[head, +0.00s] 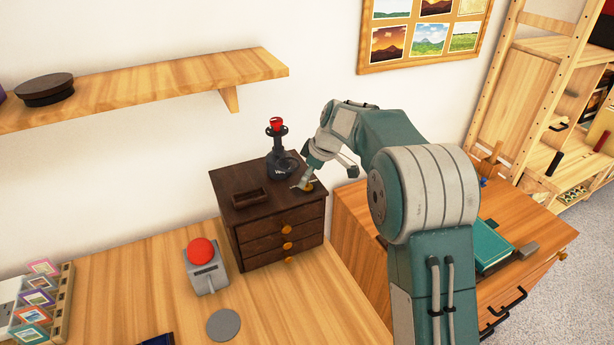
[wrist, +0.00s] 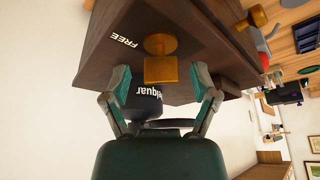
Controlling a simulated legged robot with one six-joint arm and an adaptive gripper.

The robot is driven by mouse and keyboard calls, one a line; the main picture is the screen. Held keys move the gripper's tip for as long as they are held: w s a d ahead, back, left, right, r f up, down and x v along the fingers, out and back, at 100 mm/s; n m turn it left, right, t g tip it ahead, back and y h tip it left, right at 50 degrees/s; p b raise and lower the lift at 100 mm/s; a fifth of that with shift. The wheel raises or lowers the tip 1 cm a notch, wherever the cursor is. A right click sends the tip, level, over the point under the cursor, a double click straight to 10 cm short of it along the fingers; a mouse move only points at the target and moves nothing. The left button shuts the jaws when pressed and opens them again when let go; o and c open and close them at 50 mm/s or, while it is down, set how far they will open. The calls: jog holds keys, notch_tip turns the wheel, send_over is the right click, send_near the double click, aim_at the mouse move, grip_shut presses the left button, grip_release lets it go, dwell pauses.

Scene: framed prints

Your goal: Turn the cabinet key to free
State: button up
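The small dark brown cabinet (head: 268,205) stands on the wooden desk and has several drawers with brass knobs. The brass key (wrist: 160,70) sits on the cabinet's dark face, with a light "FREE" label (wrist: 125,41) beside it in the wrist view. In the head view the key (head: 308,187) is small and partly covered by my gripper (head: 303,184), at the cabinet's right top corner. In the wrist view my gripper (wrist: 161,80) is open, one finger on each side of the key, with gaps between. Any other label is not visible.
A black device with a red top (head: 279,150) stands on the cabinet close to my gripper, near a small brown tray (head: 250,198). A red button box (head: 204,265) and a grey disc (head: 223,324) are on the desk. A wooden shelf (head: 150,88) hangs above.

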jog(key=v, duration=1.2)
jog(key=s+d+r+m+t+h, duration=0.1)
jog(key=s+d+r+m, duration=0.25)
jog(key=s, duration=0.65)
jog(key=s+d+r+m+t+h, duration=0.15)
jog(key=s+m, duration=0.25)
jog(key=s, duration=0.5)
jog(key=s+d+f+m, duration=0.1)
jog(key=s+f+m, duration=0.2)
jog(key=s, duration=0.5)
jog(key=s+d+f+m+t+h, duration=0.1)
jog(key=s+d+f+m, duration=0.1)
jog(key=s, duration=0.7)
jog(key=shift+d+f+m, duration=0.3)
jog(key=shift+f+m, duration=0.15)
jog(key=shift+f, duration=0.5)
